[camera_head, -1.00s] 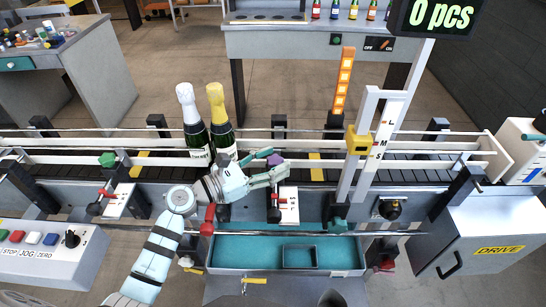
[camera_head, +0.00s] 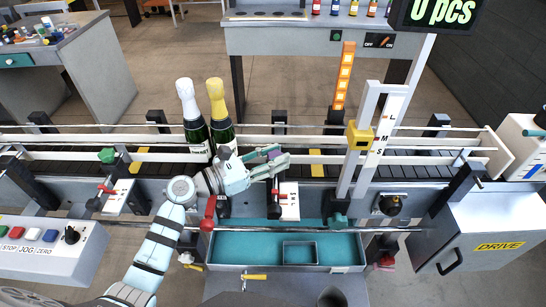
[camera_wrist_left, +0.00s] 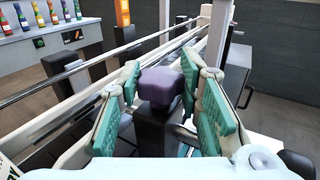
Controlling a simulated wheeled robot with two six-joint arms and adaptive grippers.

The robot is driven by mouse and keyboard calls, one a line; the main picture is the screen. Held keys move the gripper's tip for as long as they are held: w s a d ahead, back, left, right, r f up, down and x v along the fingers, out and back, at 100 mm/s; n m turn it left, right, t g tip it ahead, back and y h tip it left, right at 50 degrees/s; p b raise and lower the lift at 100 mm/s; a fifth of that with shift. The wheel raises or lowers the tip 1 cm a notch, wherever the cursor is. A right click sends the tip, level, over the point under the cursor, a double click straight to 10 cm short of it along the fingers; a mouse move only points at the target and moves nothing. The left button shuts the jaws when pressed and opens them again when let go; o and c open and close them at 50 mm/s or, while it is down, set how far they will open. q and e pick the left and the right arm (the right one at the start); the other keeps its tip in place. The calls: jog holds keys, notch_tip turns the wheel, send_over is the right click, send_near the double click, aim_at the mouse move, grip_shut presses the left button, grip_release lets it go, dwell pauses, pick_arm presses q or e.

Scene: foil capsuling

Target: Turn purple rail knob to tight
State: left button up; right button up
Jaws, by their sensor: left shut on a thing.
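The purple rail knob (camera_wrist_left: 160,87) sits on a dark post in the left wrist view, between the two green-padded fingers of my left gripper (camera_wrist_left: 163,100). In the head view, the knob (camera_head: 274,154) is small and partly hidden by the fingers. My left gripper (camera_head: 276,162) reaches in from the left over the front rail and is shut on the knob. Contact at the pads is hard to see. A scale plate (camera_head: 290,203) with a red-handled pointer is just below the gripper. My right gripper is not in view.
Two bottles, one white-topped (camera_head: 187,100) and one yellow-topped (camera_head: 217,100), stand on the conveyor close behind my left wrist. A green knob (camera_head: 106,155) is on the rail to the left. A teal tray (camera_head: 345,249) lies below, in front of the conveyor.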

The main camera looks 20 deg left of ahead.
aim_at(273, 155)
pick_arm(q)
jog(key=m+g+h+b, duration=0.1)
jog(key=g, duration=0.1)
jog(key=m+g+h+b, duration=0.1)
jog(key=m+g+b, duration=0.1)
jog(key=shift+w+a+f+h, duration=0.1)
jog(key=shift+f+h, duration=0.1)
jog(key=shift+h, duration=0.2)
jog(key=m+g+h+b, duration=0.1)
jog(key=m+g+b, duration=0.1)
jog(key=g, duration=0.1)
jog(key=m+g+h+b, duration=0.1)
jog(key=m+g+b, duration=0.1)
jog(key=shift+r+g, duration=0.15)
jog(key=shift+g, duration=0.25)
jog(key=o, duration=1.2)
jog(key=shift+r, duration=0.1)
notch_tip(273, 155, up, 10)
jog(key=shift+f, duration=0.1)
